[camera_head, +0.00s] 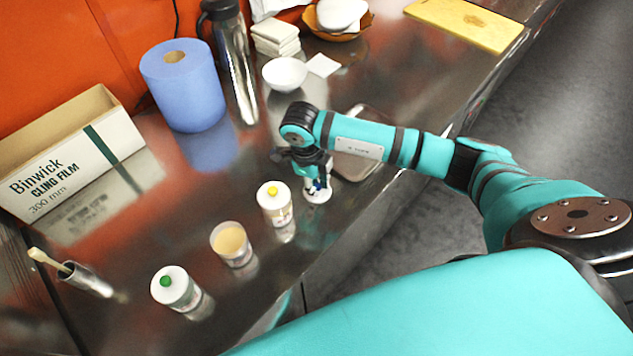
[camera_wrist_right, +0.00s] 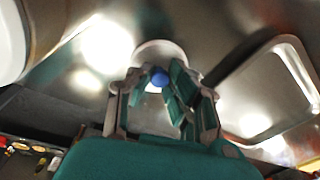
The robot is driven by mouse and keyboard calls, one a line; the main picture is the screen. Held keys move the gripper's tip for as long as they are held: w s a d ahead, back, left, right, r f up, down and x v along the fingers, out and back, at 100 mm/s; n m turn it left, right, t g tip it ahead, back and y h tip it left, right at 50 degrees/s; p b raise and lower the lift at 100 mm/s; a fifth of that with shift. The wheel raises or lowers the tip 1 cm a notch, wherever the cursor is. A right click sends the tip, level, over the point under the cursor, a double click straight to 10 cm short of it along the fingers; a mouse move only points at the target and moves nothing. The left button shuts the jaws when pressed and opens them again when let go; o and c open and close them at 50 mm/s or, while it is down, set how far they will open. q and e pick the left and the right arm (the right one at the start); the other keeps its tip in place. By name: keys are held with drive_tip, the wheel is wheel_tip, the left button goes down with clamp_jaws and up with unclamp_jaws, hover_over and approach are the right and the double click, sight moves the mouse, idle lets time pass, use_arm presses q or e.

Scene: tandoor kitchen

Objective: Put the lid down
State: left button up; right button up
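A white round lid (camera_head: 318,195) with a blue knob is at the counter's front part, right of the tub with the yellow-knobbed lid. My right gripper (camera_head: 315,180) points down over it. In the right wrist view the lid (camera_wrist_right: 158,49) is just beyond my fingertips (camera_wrist_right: 157,88), with the blue knob between them. I cannot tell whether the fingers press on the knob, or whether the lid touches the counter. An uncovered tub of cream-coloured contents (camera_head: 231,243) stands to the left. My left gripper is not in view.
A tub with a yellow-knobbed lid (camera_head: 274,203) stands close left of my right gripper. A green-knobbed tub (camera_head: 176,289) is nearer the front. A metal tray (camera_head: 357,165) lies just right of the lid. A white bowl (camera_head: 285,74) and blue roll (camera_head: 183,88) stand behind.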

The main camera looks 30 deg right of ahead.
drive_tip(key=o, duration=0.5)
drive_tip(key=shift+c, duration=0.2)
drive_tip(key=shift+r+p, duration=0.2)
drive_tip(key=shift+p, duration=0.1)
drive_tip(key=shift+w+r+b, duration=0.1)
drive_tip(key=shift+r+b, duration=0.15)
drive_tip(key=shift+b, duration=0.05)
wheel_tip(320, 180, up, 11)
drive_tip(key=a+b, duration=0.1)
drive_tip(key=b, duration=0.2)
drive_tip(key=shift+a+r, duration=0.15)
drive_tip(key=shift+a, duration=0.2)
